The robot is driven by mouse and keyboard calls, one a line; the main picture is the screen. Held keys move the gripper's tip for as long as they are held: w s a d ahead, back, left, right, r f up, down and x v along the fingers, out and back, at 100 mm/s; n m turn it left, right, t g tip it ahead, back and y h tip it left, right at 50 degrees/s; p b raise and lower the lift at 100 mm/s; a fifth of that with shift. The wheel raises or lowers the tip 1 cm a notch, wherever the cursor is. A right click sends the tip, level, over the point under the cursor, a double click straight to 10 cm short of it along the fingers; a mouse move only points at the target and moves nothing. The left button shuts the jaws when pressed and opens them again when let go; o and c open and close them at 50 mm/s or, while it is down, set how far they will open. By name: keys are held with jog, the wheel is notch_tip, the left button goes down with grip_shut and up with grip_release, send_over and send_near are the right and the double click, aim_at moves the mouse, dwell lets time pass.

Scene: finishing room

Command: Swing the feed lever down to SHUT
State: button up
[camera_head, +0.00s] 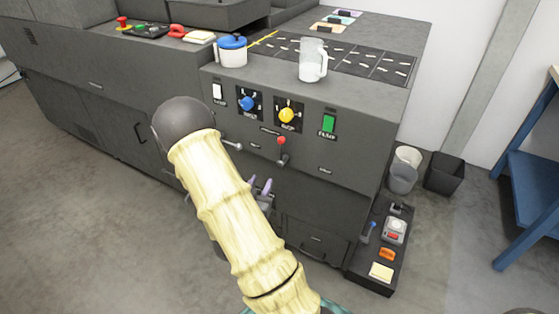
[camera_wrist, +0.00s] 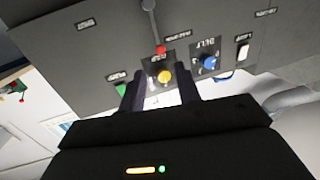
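A lever with a red knob (camera_head: 282,141) is on the dark front panel of the machine, below the yellow dial. Its knob is up and its stem runs down to the pivot. I take it as the feed lever; its small label is not readable. The red knob (camera_wrist: 160,49) also shows in the wrist view, which is upside down, with the grey stem running to the top edge. My gripper (camera_head: 260,186) is open and empty, its fingertips apart, lower and left of the lever in the head view. In the wrist view, my gripper (camera_wrist: 159,72) has the knob beyond its fingertips.
Above the lever are a blue dial (camera_head: 248,104), a yellow dial (camera_head: 287,115), a green switch (camera_head: 328,123) and a white switch (camera_head: 217,91). A silver handle (camera_head: 232,145) is to the left. A blue-lidded pot (camera_head: 232,51) and clear jug (camera_head: 312,61) stand on top.

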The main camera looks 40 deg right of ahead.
aim_at(281, 146)
jog(key=shift+s+d+h, duration=0.15)
jog(key=shift+s+h, duration=0.05)
jog(key=shift+h, duration=0.1)
jog(key=x, duration=1.7)
jog(key=shift+w+d, duration=0.15)
jog(key=shift+w, duration=0.05)
grip_shut()
